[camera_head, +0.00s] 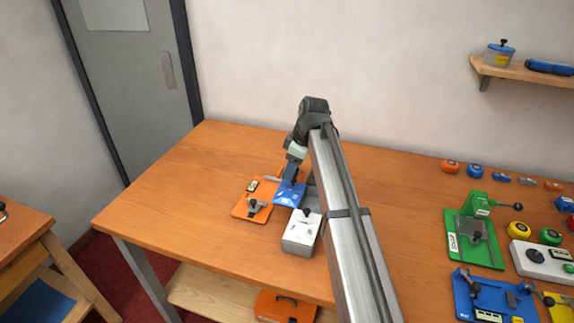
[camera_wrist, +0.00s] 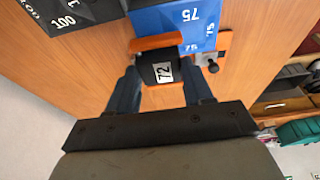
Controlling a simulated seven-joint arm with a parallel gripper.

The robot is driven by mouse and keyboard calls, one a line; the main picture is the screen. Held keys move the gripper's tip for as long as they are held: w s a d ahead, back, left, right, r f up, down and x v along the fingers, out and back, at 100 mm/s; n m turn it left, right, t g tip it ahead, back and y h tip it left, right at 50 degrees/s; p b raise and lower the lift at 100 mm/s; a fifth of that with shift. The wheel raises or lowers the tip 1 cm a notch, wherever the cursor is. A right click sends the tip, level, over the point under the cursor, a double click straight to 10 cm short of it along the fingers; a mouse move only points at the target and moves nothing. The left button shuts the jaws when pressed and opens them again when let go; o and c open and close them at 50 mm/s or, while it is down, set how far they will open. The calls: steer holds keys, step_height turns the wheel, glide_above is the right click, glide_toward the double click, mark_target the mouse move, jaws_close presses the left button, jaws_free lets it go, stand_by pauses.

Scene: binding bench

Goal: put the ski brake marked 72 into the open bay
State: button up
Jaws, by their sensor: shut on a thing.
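In the wrist view my gripper (camera_wrist: 163,82) is shut on the ski brake marked 72 (camera_wrist: 150,73), a black body with a white label and an orange bar at its far side. One dark finger is on each side of it. In the head view my gripper (camera_head: 290,182) is low over the left part of the bench, by a blue piece (camera_head: 290,196); the held brake cannot be made out clearly there. A blue block marked 75 (camera_wrist: 165,22) lies just beyond the brake in the wrist view. I cannot tell which place is the open bay.
A dark block marked 100 (camera_wrist: 70,14) is beside the blue one. An orange fixture (camera_head: 243,212) and a pale box with a black knob (camera_head: 300,236) stand close to my gripper. Green (camera_head: 490,252) and blue (camera_head: 463,298) fixtures stand right. The bench's left end is clear.

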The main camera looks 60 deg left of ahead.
mark_target(314, 208)
steer(key=n, duration=0.1)
steer(key=w+d+n, duration=0.1)
steer(key=n, duration=0.1)
steer(key=n+g+h, duration=0.1)
steer(key=n, duration=0.1)
steer(key=shift+w+d, duration=0.15)
steer(key=shift+d, duration=0.25)
steer(key=n, duration=0.1)
steer(key=d+n, duration=0.1)
steer(key=n+h, duration=0.1)
steer(key=n, duration=0.1)
steer(key=shift+w+d, duration=0.25)
steer(key=shift+w, duration=0.15)
steer(key=d+n, duration=0.1)
steer(key=n, duration=0.2)
steer(key=w+d+n+h, duration=0.1)
steer(key=n, duration=0.2)
steer(key=d+n+h, duration=0.1)
steer(key=n, duration=0.2)
steer(key=shift+w+d+r+t, duration=0.1)
steer(key=shift+w+d+t, duration=0.25)
steer(key=shift+w+t, duration=0.05)
steer(key=shift+f, duration=0.2)
steer(key=shift+f, duration=1.95)
steer(key=shift+f, duration=0.65)
